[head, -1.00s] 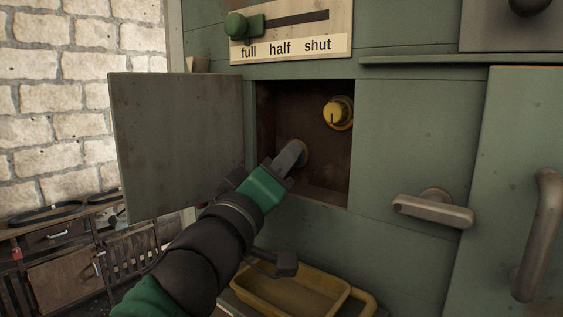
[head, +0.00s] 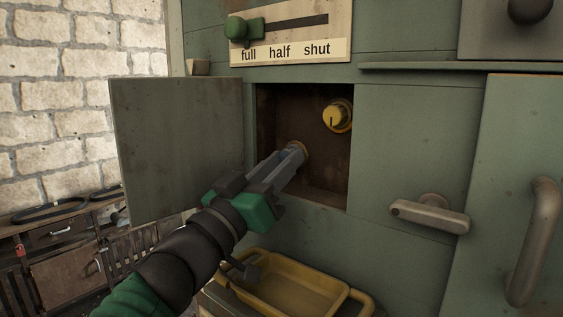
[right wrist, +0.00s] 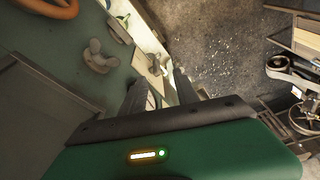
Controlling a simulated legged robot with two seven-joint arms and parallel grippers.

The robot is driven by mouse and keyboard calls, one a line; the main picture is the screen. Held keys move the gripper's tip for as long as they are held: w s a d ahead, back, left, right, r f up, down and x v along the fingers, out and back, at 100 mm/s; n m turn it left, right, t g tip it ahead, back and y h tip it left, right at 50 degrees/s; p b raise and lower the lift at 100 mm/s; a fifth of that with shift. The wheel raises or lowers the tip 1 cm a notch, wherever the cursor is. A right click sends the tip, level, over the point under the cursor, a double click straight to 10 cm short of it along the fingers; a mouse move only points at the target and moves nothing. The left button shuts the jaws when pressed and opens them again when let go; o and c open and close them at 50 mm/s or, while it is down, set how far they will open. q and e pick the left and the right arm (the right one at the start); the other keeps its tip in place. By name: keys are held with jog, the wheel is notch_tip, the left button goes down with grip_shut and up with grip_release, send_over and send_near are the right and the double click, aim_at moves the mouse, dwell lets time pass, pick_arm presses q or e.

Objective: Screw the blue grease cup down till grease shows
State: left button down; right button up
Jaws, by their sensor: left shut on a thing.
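An open recess (head: 325,180) in the green panel holds two fittings. The upper right one is a yellow cup (head: 337,114) with a dark mark on its face. At the lower left a brass-coloured collar (head: 301,148) shows behind my left gripper (head: 294,154). The left gripper reaches in from the lower left, its fingers shut on the blue grease cup there. The fingers hide nearly all of that cup, and no grease can be made out. In the right wrist view my right gripper (right wrist: 160,85) has its fingers apart with nothing seen between them.
The recess door (head: 180,150) stands open on the left. A slider (head: 245,29) above sits at "full". A yellow tray (head: 290,290) lies below. A lever handle (head: 430,214) and a bar handle (head: 537,240) stick out on the right.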

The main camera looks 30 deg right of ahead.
pick_arm(q)
jog(key=shift+w+d+f, duration=0.1)
jog(key=shift+f, duration=0.15)
jog(key=c, duration=1.4)
grip_release()
jog(key=shift+w+m, duration=0.1)
jog(key=shift+m, duration=0.2)
jog(key=shift+d+r, duration=0.1)
jog(key=shift+r, duration=0.05)
jog(key=shift+r, duration=0.35)
jog(key=r, duration=0.2)
jog(key=shift+s+a+r, duration=0.3)
jog(key=shift+s, duration=0.05)
jog(key=s+a+b, duration=0.1)
jog(key=s+a, duration=0.1)
jog(key=s, duration=0.2)
jog(key=s+a+r+b, duration=0.1)
jog(key=s+a, duration=0.1)
jog(key=s, duration=0.3)
jog(key=s+a+b, duration=0.2)
jog(key=s+a, duration=0.1)
jog(key=s, duration=0.1)
jog(key=shift+s+r, duration=0.2)
